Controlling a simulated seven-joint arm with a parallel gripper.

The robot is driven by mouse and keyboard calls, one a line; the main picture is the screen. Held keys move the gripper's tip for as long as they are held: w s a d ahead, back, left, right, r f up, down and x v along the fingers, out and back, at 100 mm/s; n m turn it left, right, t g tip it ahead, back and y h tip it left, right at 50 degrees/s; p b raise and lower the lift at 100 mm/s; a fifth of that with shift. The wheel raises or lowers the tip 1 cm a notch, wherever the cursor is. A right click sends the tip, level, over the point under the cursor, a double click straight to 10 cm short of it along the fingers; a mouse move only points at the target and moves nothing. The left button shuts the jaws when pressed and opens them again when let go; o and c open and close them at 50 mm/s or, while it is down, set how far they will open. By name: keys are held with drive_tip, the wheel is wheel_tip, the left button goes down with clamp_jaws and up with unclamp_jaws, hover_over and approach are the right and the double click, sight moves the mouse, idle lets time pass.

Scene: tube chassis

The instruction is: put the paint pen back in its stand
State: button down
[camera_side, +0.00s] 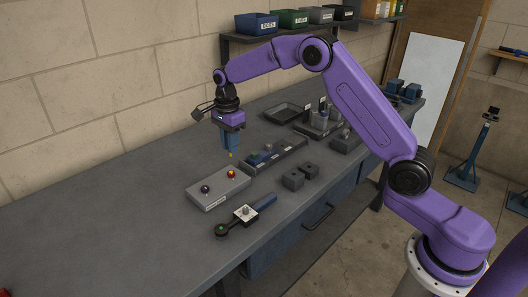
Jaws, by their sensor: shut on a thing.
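My gripper (230,147) hangs over the workbench, pointing down, with blue fingers close together. It is shut on a slim thing, likely the paint pen (229,155), of which only a small orange-yellow end shows below the fingertips. The rest is hidden by the fingers. Below it on the bench is a light grey block (217,196) with a label on its front edge. A dark purple round piece (205,189) and an orange-red round piece (231,174) sit on its top. The pen end appears above the orange-red piece, apart from it. I cannot tell for sure which thing is the stand.
A tray of blue and dark parts (283,153), dark blocks (293,180) and a shallow tray (286,112) stand right. The bench's left part (100,220) is clear.

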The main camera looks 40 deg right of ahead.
drive_tip(key=shift+s+d+f, duration=1.05)
drive_tip(key=shift+s+d, duration=1.35)
drive_tip(key=shift+d, duration=1)
drive_tip(key=shift+s+d+f, duration=1.05)
drive_tip(key=shift+s+d, duration=1.35)
drive_tip(key=shift+d, duration=1.05)
drive_tip(key=shift+s+d+f, duration=1.05)
drive_tip(key=shift+s+d, duration=1.35)
drive_tip(key=shift+d, duration=1)
drive_tip(key=shift+f, duration=1.35)
drive_tip(key=c, duration=0.9)
unclamp_jaws()
drive_tip(key=shift+r, duration=0.1)
wheel_tip(320, 180, up, 17)
drive_tip(key=shift+r, duration=0.15)
